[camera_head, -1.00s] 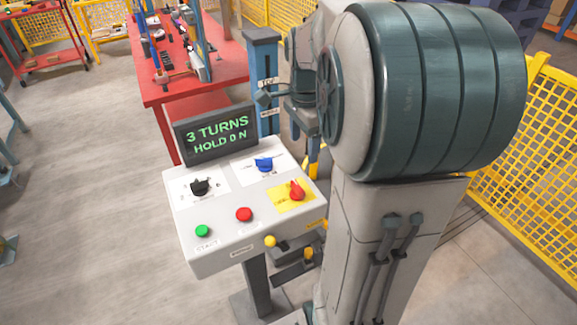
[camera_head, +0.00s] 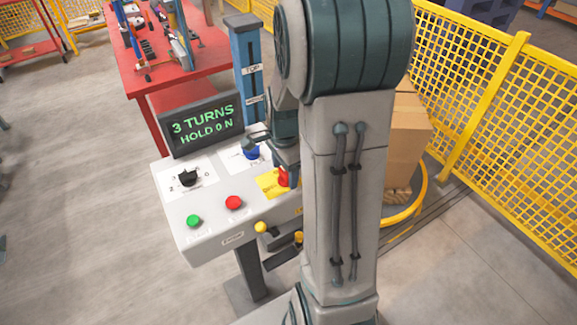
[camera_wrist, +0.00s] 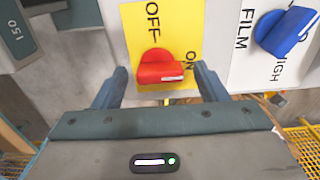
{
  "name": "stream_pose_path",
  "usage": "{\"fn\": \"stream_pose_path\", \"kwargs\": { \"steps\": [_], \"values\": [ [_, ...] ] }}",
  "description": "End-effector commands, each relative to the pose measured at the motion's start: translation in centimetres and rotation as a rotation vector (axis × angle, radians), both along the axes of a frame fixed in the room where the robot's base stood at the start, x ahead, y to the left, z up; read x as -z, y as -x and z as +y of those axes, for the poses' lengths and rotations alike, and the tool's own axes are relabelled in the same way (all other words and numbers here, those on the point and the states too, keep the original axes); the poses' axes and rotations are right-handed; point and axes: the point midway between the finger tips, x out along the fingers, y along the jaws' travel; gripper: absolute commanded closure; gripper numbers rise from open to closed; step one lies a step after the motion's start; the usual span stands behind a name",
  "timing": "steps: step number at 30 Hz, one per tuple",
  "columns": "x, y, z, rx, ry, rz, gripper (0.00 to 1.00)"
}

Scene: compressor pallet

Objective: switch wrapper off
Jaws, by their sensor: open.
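The red rotary knob (camera_wrist: 160,68) sits on a yellow plate (camera_wrist: 185,22) marked OFF and ON. Its white mark points right, toward ON. In the head view the red knob (camera_head: 283,178) is partly covered by my arm, at the right of the control panel (camera_head: 208,225). My gripper (camera_wrist: 160,72) is open, with one finger on each side of the knob. The fingers look apart from the knob; depth is hard to tell. The display (camera_head: 203,123) reads "3 TURNS HOLD 0 N".
The blue knob (camera_wrist: 285,30) marked FILM is close to the right finger in the wrist view. A black knob (camera_head: 188,178), a red button (camera_head: 233,202), a green button (camera_head: 193,221) and a yellow knob (camera_head: 261,227) are on the panel. A cardboard box (camera_head: 408,130) and yellow fence (camera_head: 490,120) stand right.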

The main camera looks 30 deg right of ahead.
Motion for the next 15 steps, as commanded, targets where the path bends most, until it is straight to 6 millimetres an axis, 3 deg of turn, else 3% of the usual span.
{"fn": "stream_pose_path", "kwargs": {
  "steps": [4,5,9,11,12,15],
  "values": [
    [0.0,0.0,0.0,0.000,0.000,0.000,0.34],
    [0.0,0.0,0.0,0.000,0.000,0.000,0.39],
    [0.0,0.0,0.0,0.000,0.000,-0.001,0.78],
    [0.0,0.0,0.0,0.000,0.000,-0.001,0.78],
    [0.0,0.0,-1.3,0.005,0.000,-0.001,0.78],
    [0.0,0.0,-0.6,-0.002,0.001,-0.002,0.78]
  ]
}}
